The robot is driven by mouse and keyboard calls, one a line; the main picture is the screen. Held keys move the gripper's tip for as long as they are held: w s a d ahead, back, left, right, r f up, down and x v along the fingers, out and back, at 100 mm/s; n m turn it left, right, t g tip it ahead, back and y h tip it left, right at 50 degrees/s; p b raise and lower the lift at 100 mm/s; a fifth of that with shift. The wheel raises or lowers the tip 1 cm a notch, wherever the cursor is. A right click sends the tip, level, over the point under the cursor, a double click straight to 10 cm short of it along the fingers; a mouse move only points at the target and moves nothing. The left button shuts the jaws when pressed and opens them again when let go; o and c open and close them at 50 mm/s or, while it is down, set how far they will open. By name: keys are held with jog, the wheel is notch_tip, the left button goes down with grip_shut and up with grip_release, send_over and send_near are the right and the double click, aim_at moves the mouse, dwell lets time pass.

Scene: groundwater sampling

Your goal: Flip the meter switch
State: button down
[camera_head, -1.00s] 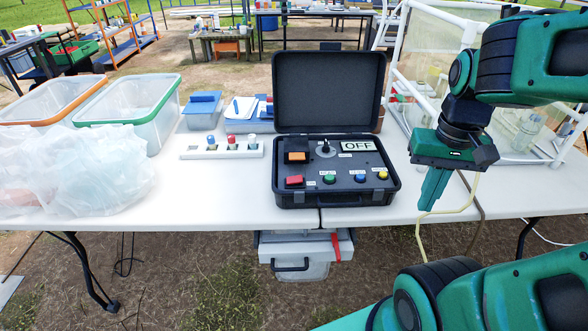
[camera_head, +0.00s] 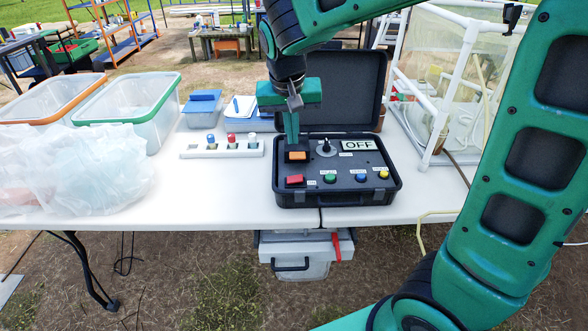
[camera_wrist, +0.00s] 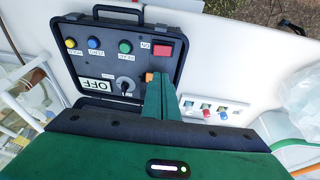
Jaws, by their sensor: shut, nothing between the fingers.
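The meter (camera_head: 337,190) is an open black case on the white table, lid raised at the back. Its panel has an orange switch (camera_head: 298,156) at the upper left, a black knob (camera_head: 326,147) and a display reading OFF (camera_head: 358,145). A red button (camera_head: 294,180) and green, blue and yellow buttons line the front. My gripper (camera_head: 291,143) is shut and empty, pointing down at the orange switch's back edge. In the wrist view its fingers (camera_wrist: 158,80) partly cover the orange switch (camera_wrist: 149,77); I cannot tell whether they touch it.
A white holder (camera_head: 222,151) with colored-cap vials stands left of the case. Clear bins (camera_head: 150,125) and a plastic bag (camera_head: 85,170) fill the table's left. A white-framed enclosure (camera_head: 460,80) stands at the right. The table front is clear.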

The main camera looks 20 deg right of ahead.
aim_at(297, 176)
jog(key=x, duration=0.4)
jog(key=s+x, duration=0.1)
jog(key=x, duration=0.8)
jog(key=shift+s+d+f, duration=0.1)
jog(key=shift+d+f, duration=0.1)
jog(key=shift+f, duration=0.35)
jog(key=shift+a, duration=0.1)
